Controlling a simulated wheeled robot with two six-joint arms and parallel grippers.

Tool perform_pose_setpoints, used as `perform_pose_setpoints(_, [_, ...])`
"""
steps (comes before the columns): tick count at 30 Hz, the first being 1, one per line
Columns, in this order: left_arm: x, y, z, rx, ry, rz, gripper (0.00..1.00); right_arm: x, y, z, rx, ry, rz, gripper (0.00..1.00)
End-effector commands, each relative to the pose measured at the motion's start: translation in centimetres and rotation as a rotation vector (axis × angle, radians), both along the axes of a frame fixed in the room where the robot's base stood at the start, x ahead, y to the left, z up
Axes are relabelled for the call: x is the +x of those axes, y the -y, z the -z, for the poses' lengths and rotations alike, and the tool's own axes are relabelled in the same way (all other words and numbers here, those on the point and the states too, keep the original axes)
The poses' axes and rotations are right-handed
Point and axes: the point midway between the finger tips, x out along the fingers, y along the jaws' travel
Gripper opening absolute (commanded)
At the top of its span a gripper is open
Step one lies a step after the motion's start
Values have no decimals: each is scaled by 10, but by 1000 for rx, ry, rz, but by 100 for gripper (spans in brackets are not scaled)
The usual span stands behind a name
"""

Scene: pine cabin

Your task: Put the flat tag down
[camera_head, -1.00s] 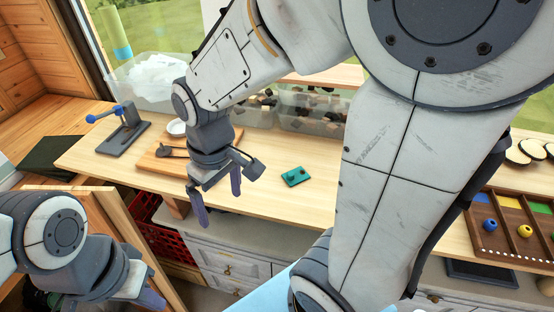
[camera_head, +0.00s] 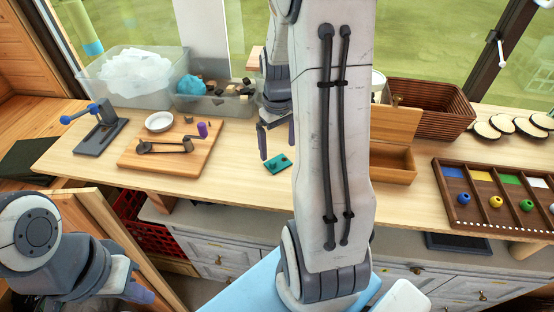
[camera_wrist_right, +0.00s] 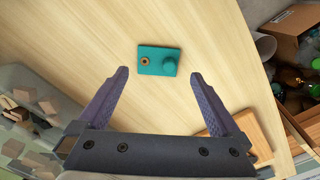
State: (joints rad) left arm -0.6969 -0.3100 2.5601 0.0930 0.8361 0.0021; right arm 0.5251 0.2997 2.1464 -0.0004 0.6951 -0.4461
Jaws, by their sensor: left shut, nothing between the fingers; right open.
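My right gripper (camera_wrist_right: 160,80) is open and empty, pointing at the tag; in the head view the gripper (camera_head: 277,140) is beside and above the tag, partly hidden by my arm. My left gripper (camera_head: 148,296) is shut and empty at the lower left, away from the worktop.
A cutting board (camera_head: 130,157) with a dish and crank-like tool lies left. Clear bins (camera_head: 213,105) stand behind. A wooden box (camera_head: 392,160), a wicker basket (camera_head: 435,103) and a sorting tray (camera_head: 478,212) are right. The worktop around the tag is mostly clear.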

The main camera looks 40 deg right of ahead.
Motion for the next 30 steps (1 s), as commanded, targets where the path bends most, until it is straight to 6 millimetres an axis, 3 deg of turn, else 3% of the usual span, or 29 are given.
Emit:
perform_pose_setpoints(10, [0,0,-17,0,0,-1,0,2,3,44,2,-5,0,100])
perform_pose_setpoints(19, [0,0,-17,0,0,-1,0,3,3,51,0,0,0,100])
perform_pose_setpoints(20, [0,0,-17,0,0,-1,0,3,3,51,0,0,0,96])
perform_pose_setpoints(25, [0,0,-17,0,0,-1,0,3,3,51,0,0,0,32])
perform_pose_setpoints(26, [0,0,-17,0,0,-1,0,3,3,51,0,0,0,32])
perform_pose_setpoints(27, [0,0,-17,0,0,-1,0,3,3,51,0,0,0,24])
perform_pose_setpoints(30, [0,0,-17,0,0,-1,0,3,3,51,0,0,0,24])
